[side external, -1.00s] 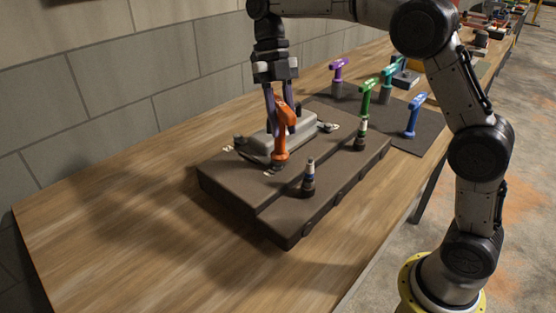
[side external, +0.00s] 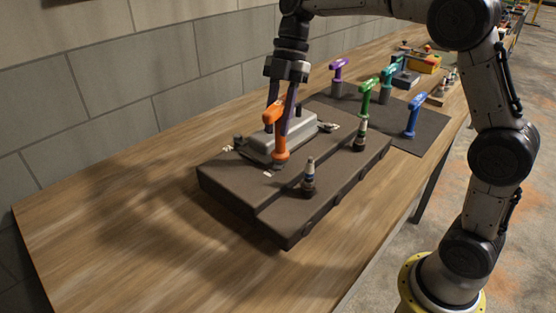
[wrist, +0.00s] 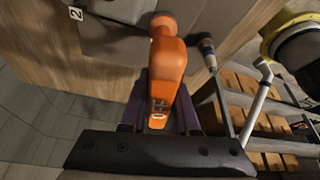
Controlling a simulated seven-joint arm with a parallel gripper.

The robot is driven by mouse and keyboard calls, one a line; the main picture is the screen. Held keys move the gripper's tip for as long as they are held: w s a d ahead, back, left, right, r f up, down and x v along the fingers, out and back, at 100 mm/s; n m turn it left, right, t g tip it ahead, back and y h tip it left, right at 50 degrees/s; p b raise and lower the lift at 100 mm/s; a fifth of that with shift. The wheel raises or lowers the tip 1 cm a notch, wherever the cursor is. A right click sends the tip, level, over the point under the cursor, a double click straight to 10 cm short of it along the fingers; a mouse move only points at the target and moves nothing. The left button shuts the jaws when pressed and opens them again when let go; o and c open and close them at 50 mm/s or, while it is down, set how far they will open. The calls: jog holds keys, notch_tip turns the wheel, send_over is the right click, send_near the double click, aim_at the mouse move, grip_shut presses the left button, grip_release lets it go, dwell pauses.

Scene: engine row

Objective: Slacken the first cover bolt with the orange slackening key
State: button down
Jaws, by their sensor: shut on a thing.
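The orange slackening key (side external: 280,144) stands upright at the near corner of the grey cover (side external: 300,131). Its foot is down at a cover bolt, which it hides, so I cannot tell how they engage. My gripper (side external: 281,112) is shut on the key's handle from above. In the wrist view the orange handle (wrist: 168,75) lies between the purple-grey fingers (wrist: 163,118). The cover sits on a dark engine block (side external: 240,185). A label "2" (wrist: 76,14) shows beside another corner of the cover.
Two dark plugs with pale tops, one nearer (side external: 309,178) and one farther (side external: 360,135), stand on the block's right side. Purple (side external: 338,70), green (side external: 369,97), teal (side external: 386,78) and blue (side external: 412,117) keys stand behind. The wooden table (side external: 110,225) is clear at left.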

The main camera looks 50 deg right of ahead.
jog(key=m+t, duration=0.1)
jog(key=m, duration=0.3)
jog(key=shift+w+r+t, duration=0.15)
jog(key=shift+t, duration=0.25)
jog(key=m, duration=0.1)
jog(key=m+t, duration=0.1)
jog(key=m, duration=0.1)
jog(key=shift+w+a+m, duration=0.15)
jog(key=shift+w+m, duration=0.05)
jog(key=shift+m, duration=0.1)
jog(key=n+g, duration=0.1)
jog(key=n, duration=0.3)
jog(key=shift+s, duration=0.1)
jog(key=n, duration=0.1)
jog(key=n+g, duration=0.1)
jog(key=n, duration=0.1)
jog(key=n+g, duration=0.1)
jog(key=n, duration=0.1)
jog(key=shift+s, duration=0.3)
jog(key=n, duration=0.2)
jog(key=n+g+h, duration=0.1)
jog(key=n, duration=0.1)
jog(key=shift+s+d+g, duration=0.2)
jog(key=shift+g, duration=0.1)
jog(key=n+g+h, duration=0.1)
jog(key=n, duration=0.3)
jog(key=shift+s+d, duration=0.1)
jog(key=shift+s, duration=0.1)
